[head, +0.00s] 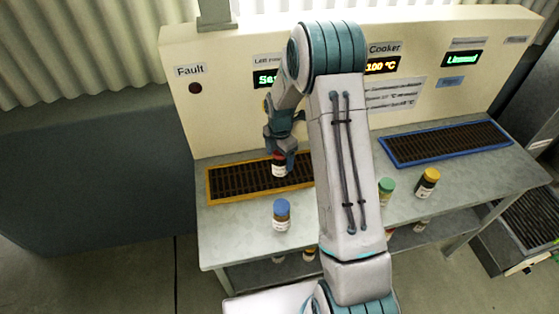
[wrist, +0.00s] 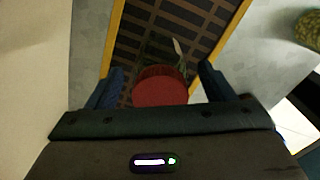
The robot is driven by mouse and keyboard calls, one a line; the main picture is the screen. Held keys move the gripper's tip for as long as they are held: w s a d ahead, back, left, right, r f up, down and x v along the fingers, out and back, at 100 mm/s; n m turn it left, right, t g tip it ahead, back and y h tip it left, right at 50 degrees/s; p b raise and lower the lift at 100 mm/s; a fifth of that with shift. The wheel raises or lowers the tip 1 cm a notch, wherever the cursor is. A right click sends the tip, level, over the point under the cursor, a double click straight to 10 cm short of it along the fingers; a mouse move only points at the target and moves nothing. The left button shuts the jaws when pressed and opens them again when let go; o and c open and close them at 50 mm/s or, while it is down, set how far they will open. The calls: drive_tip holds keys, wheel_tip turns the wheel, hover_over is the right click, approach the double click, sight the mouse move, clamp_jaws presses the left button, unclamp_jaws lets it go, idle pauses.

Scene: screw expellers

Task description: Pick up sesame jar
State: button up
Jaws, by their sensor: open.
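A jar with a dark red lid (head: 279,168) and a pale label stands upright at the yellow-framed grate (head: 222,186) on the left of the bench. Its label is too small to read, so I cannot tell whether it is the sesame jar. My gripper (head: 278,146) is directly over this jar, pointing down. In the wrist view the round red lid (wrist: 160,88) lies between my two open fingers (wrist: 160,80), with a gap on each side. The gripper partly hides the jar's top in the head view.
A blue-lidded jar (head: 281,215) stands in front of the yellow-framed grate. A green-lidded jar (head: 386,190) and a yellow-lidded jar (head: 428,182) stand right of my arm. A blue-framed grate (head: 446,143) is at the right. The cream panel (head: 225,115) rises behind.

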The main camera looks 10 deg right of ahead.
drive_tip(key=c, duration=1.4)
drive_tip(key=shift+o, duration=0.2)
drive_tip(key=shift+r, duration=0.15)
drive_tip(key=shift+r+b, duration=0.3)
drive_tip(key=shift+r, duration=0.35)
wheel_tip(320, 180, up, 3)
drive_tip(key=shift+d+f+b, duration=0.1)
drive_tip(key=shift+f+b, duration=0.05)
drive_tip(key=shift+b, duration=0.35)
drive_tip(key=s+d+r+b, duration=0.2)
drive_tip(key=s+d+r, duration=0.3)
drive_tip(key=d, duration=0.5)
drive_tip(key=shift+s+r, duration=0.15)
drive_tip(key=shift+r, duration=0.7)
